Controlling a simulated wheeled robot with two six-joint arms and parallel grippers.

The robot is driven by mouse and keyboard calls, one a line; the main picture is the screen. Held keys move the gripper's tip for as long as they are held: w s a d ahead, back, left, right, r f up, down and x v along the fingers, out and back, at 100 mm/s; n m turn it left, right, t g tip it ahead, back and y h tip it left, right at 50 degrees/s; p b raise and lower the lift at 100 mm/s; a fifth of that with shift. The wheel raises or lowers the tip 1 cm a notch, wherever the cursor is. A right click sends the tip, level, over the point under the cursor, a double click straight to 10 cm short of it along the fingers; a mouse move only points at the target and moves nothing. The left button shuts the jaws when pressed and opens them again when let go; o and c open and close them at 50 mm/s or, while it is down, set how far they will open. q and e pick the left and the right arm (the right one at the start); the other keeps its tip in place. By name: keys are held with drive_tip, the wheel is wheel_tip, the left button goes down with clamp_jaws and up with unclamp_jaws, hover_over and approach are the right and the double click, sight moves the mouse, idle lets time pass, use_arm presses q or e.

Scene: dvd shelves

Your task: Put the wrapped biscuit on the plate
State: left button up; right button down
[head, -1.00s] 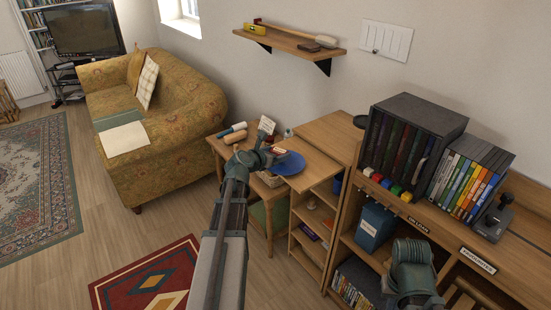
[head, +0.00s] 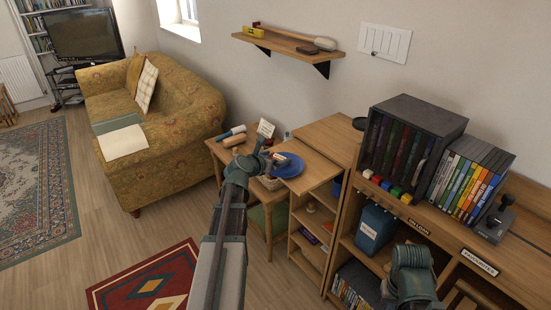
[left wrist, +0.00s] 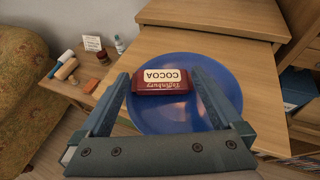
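The wrapped biscuit (left wrist: 162,82) is a dark red packet with a cream label reading COCOA, upside down in the left wrist view. It appears to lie flat on the blue plate (left wrist: 160,120), toward its far half. The plate (head: 292,170) rests on the wooden shelf top; the packet (head: 282,158) shows on it in the head view.
A low side table left of the plate holds rolled items (left wrist: 65,68), a white card (left wrist: 92,43) and a small bottle (left wrist: 119,44). A raised wooden top (left wrist: 215,15) stands behind the plate. The sofa (head: 160,120) is at left, DVD shelves (head: 440,160) at right.

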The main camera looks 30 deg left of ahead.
use_arm(q)
drive_tip(key=shift+r+p, duration=0.8)
drive_tip(key=p+v, duration=0.4)
drive_tip(key=v, duration=0.8)
drive_tip(key=shift+f, duration=0.15)
